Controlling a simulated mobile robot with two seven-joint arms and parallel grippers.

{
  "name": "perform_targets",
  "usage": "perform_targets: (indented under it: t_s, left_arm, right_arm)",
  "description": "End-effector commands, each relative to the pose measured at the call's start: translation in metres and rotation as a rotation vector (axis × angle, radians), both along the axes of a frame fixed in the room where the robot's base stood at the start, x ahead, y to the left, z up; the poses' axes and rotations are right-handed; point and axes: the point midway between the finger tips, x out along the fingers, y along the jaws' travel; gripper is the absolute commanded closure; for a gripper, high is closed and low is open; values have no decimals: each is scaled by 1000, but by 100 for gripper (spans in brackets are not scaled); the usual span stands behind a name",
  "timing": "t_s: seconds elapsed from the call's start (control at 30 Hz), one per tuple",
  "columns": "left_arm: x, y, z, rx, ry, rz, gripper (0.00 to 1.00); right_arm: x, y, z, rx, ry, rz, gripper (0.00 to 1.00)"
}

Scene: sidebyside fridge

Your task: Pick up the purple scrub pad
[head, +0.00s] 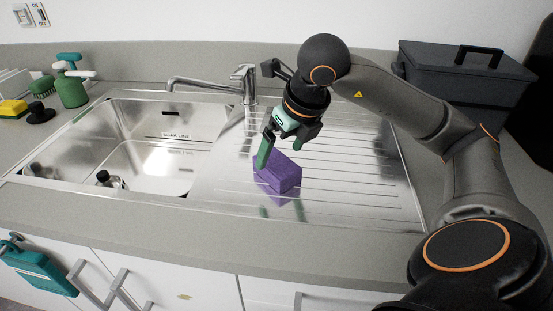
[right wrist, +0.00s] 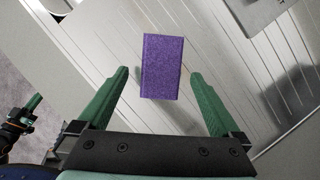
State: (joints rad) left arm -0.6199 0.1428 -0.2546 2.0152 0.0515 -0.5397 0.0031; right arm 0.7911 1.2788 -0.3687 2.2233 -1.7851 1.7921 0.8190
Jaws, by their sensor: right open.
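The purple scrub pad (head: 280,175) is a block on the ribbed steel drainboard, right of the sink basins. My right gripper (head: 280,154) is above it, pointing down, with its green fingers apart. In the right wrist view the pad (right wrist: 161,66) lies between and a little beyond the open fingertips (right wrist: 159,73), with a gap on each side. I see no contact. My left gripper (right wrist: 33,112) shows small at the left edge of the right wrist view, away from the pad; its opening is unclear.
The faucet (head: 242,85) stands behind the drainboard and the basins (head: 150,150) lie left of it. A dark lidded box (head: 465,80) is at the back right. A green spray bottle (head: 72,88) and yellow sponge (head: 12,108) stand far left. The drainboard's right side is clear.

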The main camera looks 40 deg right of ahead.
Motion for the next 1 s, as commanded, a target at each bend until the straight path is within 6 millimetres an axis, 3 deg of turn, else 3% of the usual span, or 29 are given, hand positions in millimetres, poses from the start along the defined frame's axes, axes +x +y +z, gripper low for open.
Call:
perform_targets:
  t_s: [0.4,1.0]
  left_arm:
    - [-6,0,-9,0,8,0,100]
    - [-6,2,-12,1,7,3,100]
  right_arm:
    - [17,-3,-48,2,2,1,0]
    - [18,-4,-52,1,0,2,0]
